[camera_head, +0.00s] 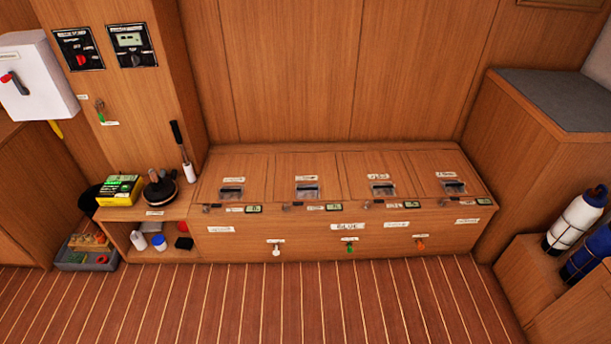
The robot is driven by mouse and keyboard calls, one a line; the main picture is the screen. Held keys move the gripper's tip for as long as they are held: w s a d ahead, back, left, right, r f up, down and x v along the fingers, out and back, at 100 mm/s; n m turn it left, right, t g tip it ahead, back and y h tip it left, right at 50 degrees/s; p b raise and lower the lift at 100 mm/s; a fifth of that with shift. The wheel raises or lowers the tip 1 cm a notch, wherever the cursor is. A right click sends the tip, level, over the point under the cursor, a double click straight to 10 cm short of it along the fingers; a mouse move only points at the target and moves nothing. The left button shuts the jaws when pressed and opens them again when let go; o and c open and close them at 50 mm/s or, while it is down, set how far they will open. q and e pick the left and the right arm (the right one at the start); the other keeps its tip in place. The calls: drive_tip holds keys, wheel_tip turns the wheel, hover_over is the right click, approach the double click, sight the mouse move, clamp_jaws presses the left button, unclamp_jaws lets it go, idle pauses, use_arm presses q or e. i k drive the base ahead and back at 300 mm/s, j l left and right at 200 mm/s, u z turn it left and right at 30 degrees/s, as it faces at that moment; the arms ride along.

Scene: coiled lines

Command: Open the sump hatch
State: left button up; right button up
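A low wooden bench (345,235) against the back wall has several flat hatches side by side in its top. From left to right I see the first hatch (233,171), the second hatch (308,170), the third hatch (375,166) and the last hatch (442,164). Each has a dark recessed handle and a small label, and all lie flat and closed. The labels are too small to read, so I cannot tell which is the sump hatch. Neither of my grippers is in view.
Small latches and green displays line the bench's front edge, above white, green and orange knobs (349,246). A shelf (150,212) at left holds a yellow-green box (120,190) and a dark round tool (160,187). Bottles (575,222) stand at right. The striped floor (300,300) is clear.

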sight(299, 177)
drive_tip(key=i+l, duration=0.1)
drive_tip(key=i, duration=0.75)
